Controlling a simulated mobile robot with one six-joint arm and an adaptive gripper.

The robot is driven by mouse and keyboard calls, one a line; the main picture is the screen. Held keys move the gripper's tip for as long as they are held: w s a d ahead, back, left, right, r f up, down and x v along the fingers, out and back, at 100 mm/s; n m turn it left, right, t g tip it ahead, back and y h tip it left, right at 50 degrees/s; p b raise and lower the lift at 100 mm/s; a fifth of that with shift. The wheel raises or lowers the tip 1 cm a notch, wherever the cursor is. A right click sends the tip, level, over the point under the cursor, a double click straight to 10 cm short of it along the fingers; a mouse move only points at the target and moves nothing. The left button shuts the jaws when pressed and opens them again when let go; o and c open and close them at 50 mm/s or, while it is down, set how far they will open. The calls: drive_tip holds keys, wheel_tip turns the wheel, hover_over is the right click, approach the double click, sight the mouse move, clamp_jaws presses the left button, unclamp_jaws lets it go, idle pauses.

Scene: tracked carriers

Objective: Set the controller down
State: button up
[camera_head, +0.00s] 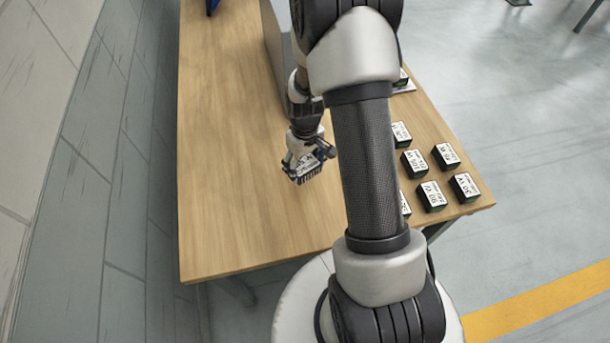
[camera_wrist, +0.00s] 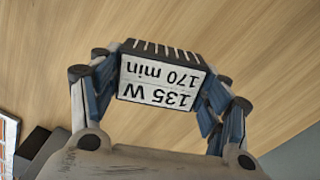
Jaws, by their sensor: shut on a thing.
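The controller is a small black box with a white label, held in my gripper. In the wrist view the controller (camera_wrist: 160,80) fills the space between the two fingers, its label reading "135 W 170 min" upside down and ribs along its far edge. My gripper (camera_wrist: 160,95) is shut on its two sides. In the head view my gripper (camera_head: 308,165) holds the controller (camera_head: 308,171) over the bare left-middle part of the wooden table (camera_head: 230,150). I cannot tell whether the controller touches the table top.
Several similar labelled black boxes (camera_head: 432,195) stand on the table's right part, some partly hidden behind my arm. A grey upright panel (camera_head: 275,45) stands at the back, and a blue object (camera_head: 212,6) lies at the far left. The table's left and front areas are clear.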

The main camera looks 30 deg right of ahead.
sight(305, 174)
drive_tip(key=shift+f+b, duration=0.65)
drive_tip(key=shift+f, duration=1.5)
drive_tip(key=shift+f, duration=0.25)
drive_tip(key=o, duration=1.3)
drive_tip(key=shift+r, duration=0.1)
